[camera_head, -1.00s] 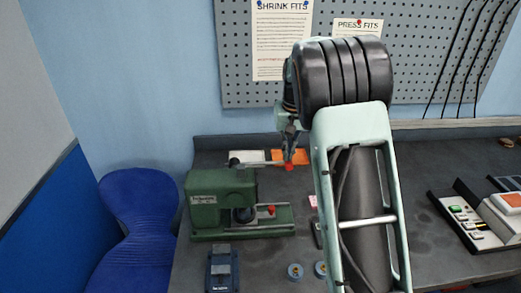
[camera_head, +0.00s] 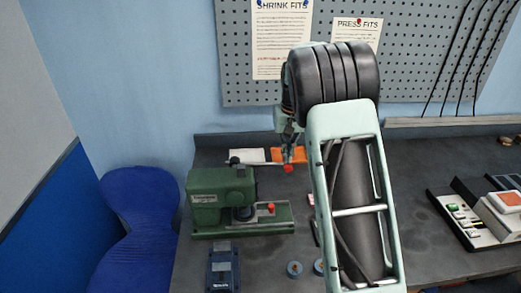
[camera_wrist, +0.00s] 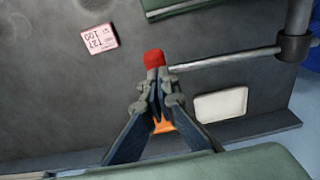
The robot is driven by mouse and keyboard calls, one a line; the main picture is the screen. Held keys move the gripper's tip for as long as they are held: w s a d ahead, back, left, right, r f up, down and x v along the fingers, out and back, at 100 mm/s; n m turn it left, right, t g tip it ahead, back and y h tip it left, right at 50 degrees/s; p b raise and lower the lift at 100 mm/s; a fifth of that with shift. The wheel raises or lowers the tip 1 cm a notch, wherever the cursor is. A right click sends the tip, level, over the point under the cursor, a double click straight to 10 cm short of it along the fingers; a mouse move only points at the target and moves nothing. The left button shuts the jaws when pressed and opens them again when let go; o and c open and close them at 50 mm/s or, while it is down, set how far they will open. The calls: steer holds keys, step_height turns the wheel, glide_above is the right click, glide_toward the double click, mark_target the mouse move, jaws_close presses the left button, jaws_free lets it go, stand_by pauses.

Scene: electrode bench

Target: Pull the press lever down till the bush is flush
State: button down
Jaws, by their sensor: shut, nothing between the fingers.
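The green press (camera_head: 208,200) stands at the left of the bench in the head view. Its grey lever rod reaches right to a red knob (camera_head: 288,168), also seen in the wrist view (camera_wrist: 153,58). My gripper (camera_head: 289,153) is just above the knob in the head view. In the wrist view my gripper (camera_wrist: 158,98) is shut and empty, its tips close by the knob; whether they touch cannot be told. The lever lies near level. A silver part (camera_head: 243,214) is under the press head, but the bush and its seating cannot be made out.
A pink label (camera_wrist: 100,39) and a white card (camera_wrist: 221,105) lie on the bench. A control box (camera_head: 470,225) stands at right. The pegboard wall is behind.

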steer(key=shift+s+a+f+g+p, duration=0.1)
steer(key=shift+f+g+p, duration=0.2)
steer(key=shift+f+p, duration=0.3)
steer(key=shift+s+a+f+g+p, duration=0.1)
steer(key=shift+f+g+p, duration=0.2)
steer(key=shift+f+p, duration=0.3)
steer(key=shift+f, duration=0.25)
steer(key=shift+a+f+b, duration=0.25)
steer(key=shift+f+b, duration=0.25)
steer(key=shift+f, duration=0.15)
steer(key=shift+a+f+b, duration=0.2)
steer(key=shift+f+b, duration=0.25)
steer(key=shift+f, duration=0.3)
steer(key=shift+a+f+b, duration=0.3)
steer(key=shift+f+b, duration=0.1)
steer(key=shift+f, duration=0.25)
steer(key=shift+a+f+b, duration=0.3)
steer(key=shift+f+b, duration=0.05)
steer(key=shift+f, duration=0.25)
steer(key=shift+f, duration=0.1)
